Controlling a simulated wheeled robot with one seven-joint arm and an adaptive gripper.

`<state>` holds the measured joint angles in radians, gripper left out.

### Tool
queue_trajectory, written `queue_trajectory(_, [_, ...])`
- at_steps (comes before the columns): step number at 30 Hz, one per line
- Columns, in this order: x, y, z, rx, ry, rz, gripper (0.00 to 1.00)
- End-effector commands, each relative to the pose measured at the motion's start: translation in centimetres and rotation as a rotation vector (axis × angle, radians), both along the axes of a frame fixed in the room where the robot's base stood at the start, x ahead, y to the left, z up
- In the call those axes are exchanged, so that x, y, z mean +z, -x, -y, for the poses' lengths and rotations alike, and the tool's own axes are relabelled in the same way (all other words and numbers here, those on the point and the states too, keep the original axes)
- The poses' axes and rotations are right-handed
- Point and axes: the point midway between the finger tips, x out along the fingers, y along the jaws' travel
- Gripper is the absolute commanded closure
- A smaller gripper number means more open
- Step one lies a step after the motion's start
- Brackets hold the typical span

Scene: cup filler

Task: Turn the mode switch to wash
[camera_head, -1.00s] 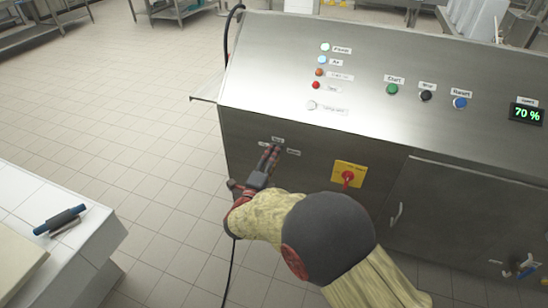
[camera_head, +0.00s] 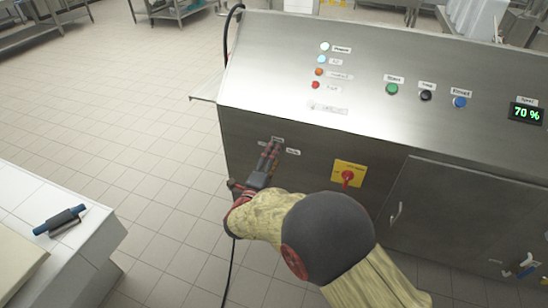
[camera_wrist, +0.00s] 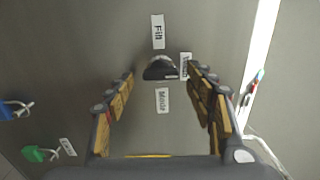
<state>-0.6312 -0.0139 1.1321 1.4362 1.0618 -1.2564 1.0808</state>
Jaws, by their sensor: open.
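The mode switch (camera_wrist: 160,69) is a dark, rounded knob on the grey panel, seen in the wrist view. A "Fill" label (camera_wrist: 158,31) is above it, a "Mode" label (camera_wrist: 162,100) below it, and a small label, partly hidden by a finger, at its right (camera_wrist: 186,65). I cannot clearly tell which label the knob points to. My gripper (camera_wrist: 161,78) is open, with one finger row on each side of the knob and gaps visible. In the head view my gripper (camera_head: 272,150) is at the front panel and hides the switch.
A red rotary switch on a yellow plate (camera_head: 348,175) is right of my gripper. Coloured lamps, green, black and blue buttons and a 70 % display (camera_head: 526,114) are on the sloped top (camera_head: 400,60). A white counter (camera_head: 60,240) stands at left; the floor between is clear.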

Motion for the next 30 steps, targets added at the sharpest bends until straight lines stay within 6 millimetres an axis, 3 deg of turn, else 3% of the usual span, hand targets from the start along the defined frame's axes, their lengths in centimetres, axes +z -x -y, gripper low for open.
queue_trajectory(7, [0.1, 0.1, -0.1, 0.001, 0.000, 0.001, 0.45])
queue_trajectory(11, [0.1, 1.2, -0.6, 0.003, 0.000, 0.000, 0.45])
queue_trajectory(24, [0.0, 9.0, -3.4, 0.003, 0.000, 0.000, 0.45])
queue_trajectory(30, [0.0, 10.9, -4.0, 0.002, 0.001, 0.000, 0.45])
